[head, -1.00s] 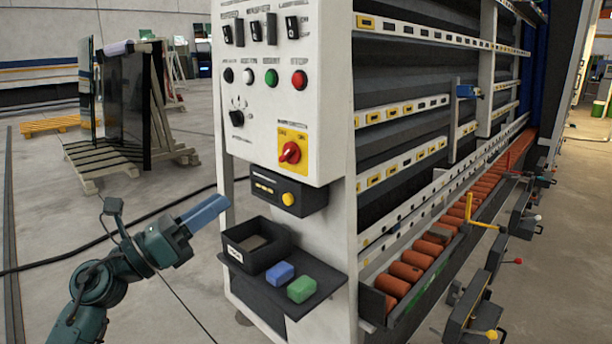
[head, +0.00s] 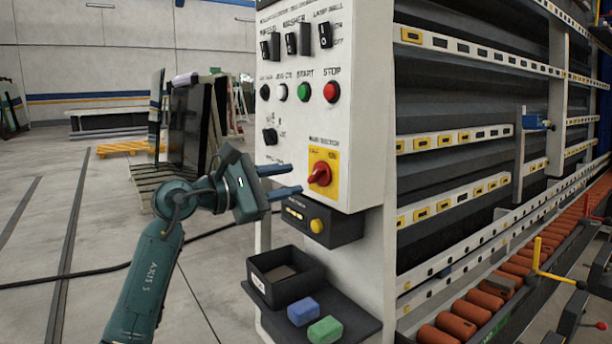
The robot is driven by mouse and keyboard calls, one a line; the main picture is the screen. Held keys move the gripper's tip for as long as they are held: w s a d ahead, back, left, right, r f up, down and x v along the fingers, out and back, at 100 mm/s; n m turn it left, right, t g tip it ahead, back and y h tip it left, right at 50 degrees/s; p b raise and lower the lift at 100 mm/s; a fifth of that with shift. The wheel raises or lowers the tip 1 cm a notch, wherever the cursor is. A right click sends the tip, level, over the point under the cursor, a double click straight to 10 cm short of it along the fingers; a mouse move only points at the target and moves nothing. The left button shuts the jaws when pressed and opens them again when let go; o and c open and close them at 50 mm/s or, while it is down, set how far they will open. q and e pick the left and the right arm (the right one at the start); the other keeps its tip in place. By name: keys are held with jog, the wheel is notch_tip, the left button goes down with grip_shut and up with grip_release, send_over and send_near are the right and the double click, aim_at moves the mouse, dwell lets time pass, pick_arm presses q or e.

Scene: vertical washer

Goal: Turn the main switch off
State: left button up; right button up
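The main switch (head: 320,174) is a red rotary knob on a yellow plate, low on the white control panel (head: 352,120). Its handle lies tilted, with one end to the lower left. My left gripper (head: 289,180) is just left of the knob, with its two blue fingers pointing right toward it. The fingers are apart with a gap between them, and nothing is held. The fingertips appear short of the knob, though the exact depth is hard to tell. My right gripper is not in view.
Above the switch are the green start button (head: 304,92), red stop button (head: 331,92) and several black toggles.

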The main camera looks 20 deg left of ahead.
aim_at(312, 176)
pick_arm(q)
jog(key=x, duration=0.5)
grip_shut()
dwell(0.3)
